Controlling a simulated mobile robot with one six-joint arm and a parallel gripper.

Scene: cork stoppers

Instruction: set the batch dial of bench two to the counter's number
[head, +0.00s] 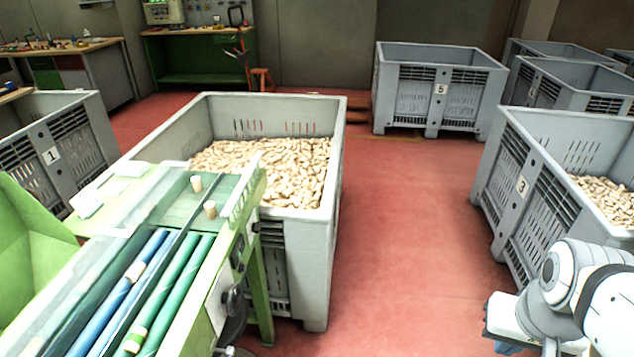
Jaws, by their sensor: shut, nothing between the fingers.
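A green-framed bench (255,290) with blue and green rollers (175,290) stands at the lower left. A round dark knob (232,299) sits on its right side panel, with smaller dark fittings above it. The knob is too small and too oblique to read a setting. No bench number is legible on it. A pale green device (163,11) stands on the far workbench, cut by the top edge; I cannot read a number on it or tell whether it is the counter. White and grey links of my arm show at the lower right, apart from the bench. My gripper's fingers are not visible.
A grey crate of corks (325,240) stands behind the bench. Crate 1 (85,130) is at left, crate 3 (490,190) at right, crate 5 (410,75) farther back. Two corks (210,209) stand on the bench top. Red floor (410,240) is clear between the crates.

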